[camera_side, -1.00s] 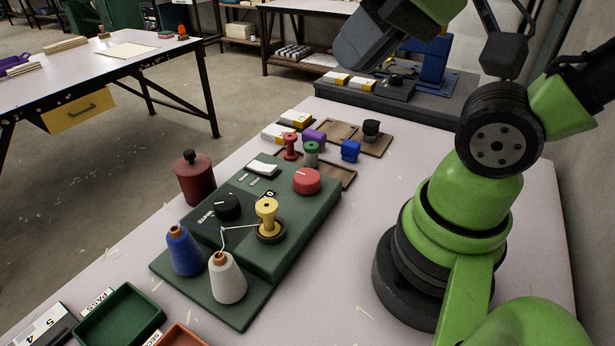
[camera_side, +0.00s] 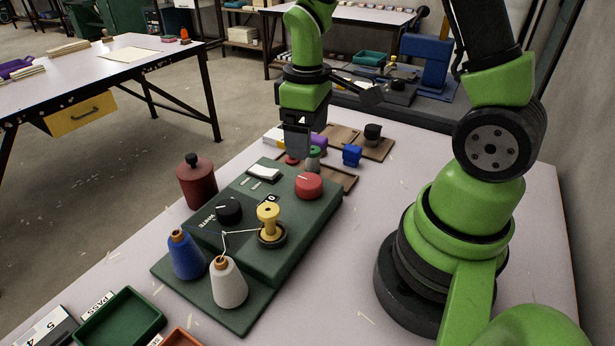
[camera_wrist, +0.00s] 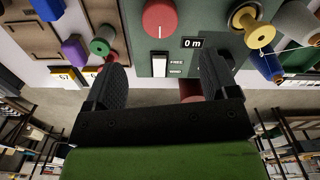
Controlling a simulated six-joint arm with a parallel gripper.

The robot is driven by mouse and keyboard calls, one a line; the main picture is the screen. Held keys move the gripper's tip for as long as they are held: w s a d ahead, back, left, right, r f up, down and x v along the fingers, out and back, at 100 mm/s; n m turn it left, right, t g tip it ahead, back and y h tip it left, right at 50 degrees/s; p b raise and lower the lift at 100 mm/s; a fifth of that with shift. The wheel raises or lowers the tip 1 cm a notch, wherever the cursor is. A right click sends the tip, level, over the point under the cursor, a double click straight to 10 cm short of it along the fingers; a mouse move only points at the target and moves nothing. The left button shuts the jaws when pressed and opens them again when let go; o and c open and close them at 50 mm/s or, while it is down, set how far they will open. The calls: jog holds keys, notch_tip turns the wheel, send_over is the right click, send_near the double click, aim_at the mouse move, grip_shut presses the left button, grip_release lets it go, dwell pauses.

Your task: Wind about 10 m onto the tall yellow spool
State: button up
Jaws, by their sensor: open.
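The yellow spool (camera_side: 268,219) stands upright on the spindle of the green winding machine (camera_side: 305,222); a white thread runs to it from the white cone (camera_side: 228,284) by a wire guide. In the wrist view the yellow spool (camera_wrist: 252,24) is at upper right. The display (camera_wrist: 192,43) reads 0 m. The white rocker switch (camera_wrist: 160,66) lies between my fingers, by the labels FREE and WIND. The red knob (camera_side: 309,185) is beside it. My gripper (camera_side: 296,150) is open and empty, above the machine's far end; its fingers (camera_wrist: 164,85) are spread.
A blue cone (camera_side: 185,255) and dark red bottle (camera_side: 196,182) stand left of the machine. A black knob (camera_side: 228,210) is on its top. A green tray (camera_side: 118,320) is front left.

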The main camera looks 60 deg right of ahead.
aim_at(308, 180)
notch_tip(308, 180, down, 10)
jog(key=shift+r, duration=0.1)
dwell(0.4)
jog(key=c, duration=0.9)
